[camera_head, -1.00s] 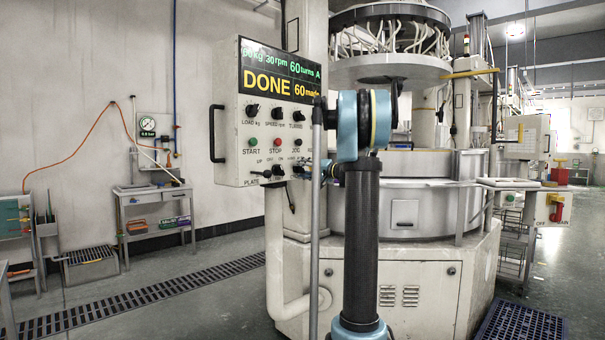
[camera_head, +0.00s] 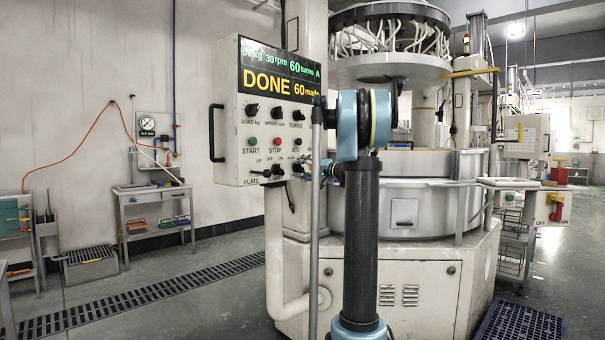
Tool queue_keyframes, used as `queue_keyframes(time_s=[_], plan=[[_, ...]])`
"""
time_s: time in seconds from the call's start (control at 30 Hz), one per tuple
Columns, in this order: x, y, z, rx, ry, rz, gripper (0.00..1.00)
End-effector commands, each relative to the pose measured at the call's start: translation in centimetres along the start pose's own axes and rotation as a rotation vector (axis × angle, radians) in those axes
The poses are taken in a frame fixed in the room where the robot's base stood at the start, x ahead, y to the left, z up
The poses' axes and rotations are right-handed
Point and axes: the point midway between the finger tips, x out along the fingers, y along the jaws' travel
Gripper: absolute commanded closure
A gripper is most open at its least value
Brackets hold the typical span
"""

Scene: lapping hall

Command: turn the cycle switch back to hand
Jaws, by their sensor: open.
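The white control panel (camera_head: 228,150) stands left of my arm, with a row of black switches along its bottom edge. The cycle switch (camera_head: 297,168) appears to be the rightmost of these, at the lower right corner. It is small and partly covered, so I cannot tell which way its handle points. My gripper (camera_head: 307,171) is at this corner, beside the switch, small and partly hidden by my own arm. Its jaws are open. I cannot tell whether a finger touches the switch. The display (camera_head: 280,75) reads DONE, 60 made, with an A at the end of its top line.
A black handle (camera_head: 212,133) sticks out from the panel's left side. The large round lapping machine (camera_head: 420,205) stands behind my arm. A small wall bench (camera_head: 150,195) with a gauge above is at the left. The floor between is open, crossed by a drain grate (camera_head: 150,295).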

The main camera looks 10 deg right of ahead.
Motion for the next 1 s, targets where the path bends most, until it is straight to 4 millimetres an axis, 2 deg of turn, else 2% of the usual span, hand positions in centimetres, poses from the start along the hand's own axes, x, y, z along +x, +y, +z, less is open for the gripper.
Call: queue_keyframes(time_s=[0.17, 0.4, 0.6, 0.8, 1.0], plan=[[-2.2, 0.0, 0.0, 0.000, 0.003, 0.002, 0.37], [-6.9, 0.1, 0.0, 0.000, 0.003, 0.003, 0.37], [-10.0, 0.2, 0.0, 0.000, 0.002, 0.003, 0.37], [-11.5, 0.2, 0.0, 0.000, 0.001, 0.002, 0.37], [-11.8, 0.2, 0.1, 0.000, 0.000, 0.002, 0.37]])
